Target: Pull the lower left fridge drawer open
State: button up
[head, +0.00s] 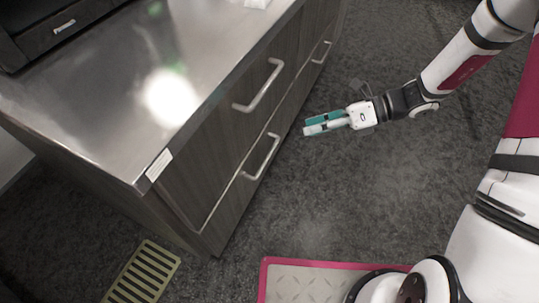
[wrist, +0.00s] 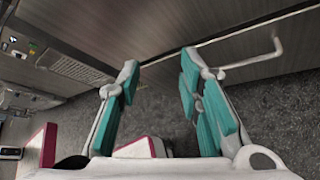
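The lower left drawer (head: 222,207) has a dark wood-grain front and looks closed in the head view. Its pale bar handle (head: 262,157) sits below the upper left drawer's handle (head: 260,85). My gripper (head: 306,127), with teal pads, is to the right of the lower handle, clear of the cabinet front, and points toward it. In the wrist view my gripper (wrist: 160,68) has its fingers spread with nothing between them. A bar handle (wrist: 250,61) shows beyond the right finger, apart from it; I cannot tell which drawer it belongs to.
A shiny metal counter (head: 110,100) tops the cabinet, with a black appliance (head: 55,30) at its back left. Another handle (head: 322,52) is farther along the front. A yellow-green floor grate (head: 142,275) lies by the near corner. The grey floor beside the drawers is clear.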

aim_at(269, 155)
jog(key=w+f+m+t+y+b, duration=0.1)
jog(key=w+f+m+t+b, duration=0.2)
jog(key=f+m, duration=0.7)
jog(key=w+f+m+t+y+b, duration=0.1)
jog(key=w+f+m+t+b, duration=0.25)
jog(key=f, duration=1.15)
jog(key=shift+m+g, duration=0.25)
jog(key=shift+m, duration=0.2)
jog(key=b+x, duration=0.1)
jog(key=x, duration=0.3)
jog(key=s+b+x, duration=0.1)
jog(key=b+x, duration=0.1)
jog(key=x, duration=0.3)
jog(key=b+x, duration=0.2)
jog(key=x, duration=0.2)
jog(key=shift+s+a+f, duration=0.2)
jog(key=shift+s+a, duration=0.15)
jog(key=shift+a, duration=0.1)
grip_shut()
